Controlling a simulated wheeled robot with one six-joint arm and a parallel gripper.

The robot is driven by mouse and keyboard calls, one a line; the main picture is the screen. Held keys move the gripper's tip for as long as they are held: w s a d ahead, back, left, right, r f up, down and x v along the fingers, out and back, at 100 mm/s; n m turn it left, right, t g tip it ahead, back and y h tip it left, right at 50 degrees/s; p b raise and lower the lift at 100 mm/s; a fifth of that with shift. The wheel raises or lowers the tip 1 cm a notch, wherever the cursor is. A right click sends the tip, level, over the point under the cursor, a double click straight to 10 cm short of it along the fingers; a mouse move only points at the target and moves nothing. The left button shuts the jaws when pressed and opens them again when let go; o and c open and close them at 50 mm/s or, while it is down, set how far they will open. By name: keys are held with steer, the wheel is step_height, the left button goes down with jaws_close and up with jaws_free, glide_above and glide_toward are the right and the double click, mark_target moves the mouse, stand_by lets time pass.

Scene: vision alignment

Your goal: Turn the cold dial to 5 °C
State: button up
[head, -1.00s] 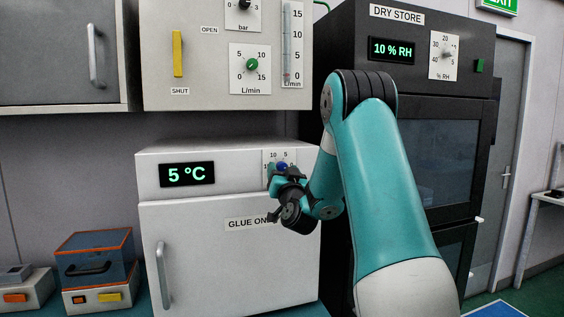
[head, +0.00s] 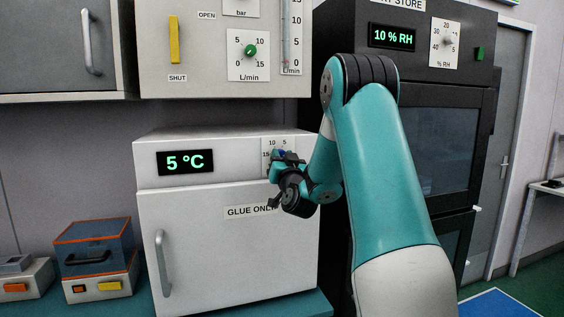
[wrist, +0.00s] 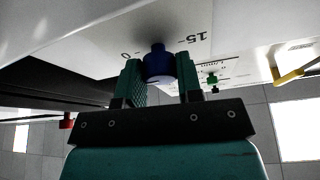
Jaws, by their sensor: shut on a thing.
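The cold dial is a blue knob (wrist: 158,62) on a white scale plate (head: 268,144) at the upper right of the white fridge (head: 230,245). The fridge display (head: 185,162) reads 5 °C in green. My gripper (wrist: 160,80) is shut on the blue knob, with a finger on each side of it in the wrist view. In the head view my gripper (head: 284,160) covers most of the dial. The knob's pointer cannot be made out; scale marks 0 and 15 show in the wrist view.
A flow panel (head: 215,60) with a green knob and a yellow lever hangs above the fridge. A dark dry-store cabinet (head: 425,150) reading 10 % RH stands to the right. Bench boxes (head: 93,245) stand at the left. The fridge has a vertical handle (head: 162,262).

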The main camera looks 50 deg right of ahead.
steer(key=shift+f+n+b, duration=0.3)
steer(key=shift+b, duration=0.3)
steer(key=shift+s+d+r+n+t+y+b, duration=0.1)
steer(key=shift+n+t+y+b, duration=0.2)
steer(key=shift+n+y+b, duration=2.1)
steer(key=shift+w+d+r+n+t+y+b, duration=0.1)
steer(key=shift+n+t+b, duration=0.2)
steer(key=shift+n+b, duration=4.35)
steer(key=shift+s+n+t+y+b, duration=0.2)
steer(key=shift+n+y+b, duration=0.8)
steer(key=shift+b, duration=5.3)
steer(key=shift+w+y, duration=0.1)
steer(key=shift+y, duration=0.3)
steer(key=o, duration=0.9)
steer(key=shift+r, duration=0.1)
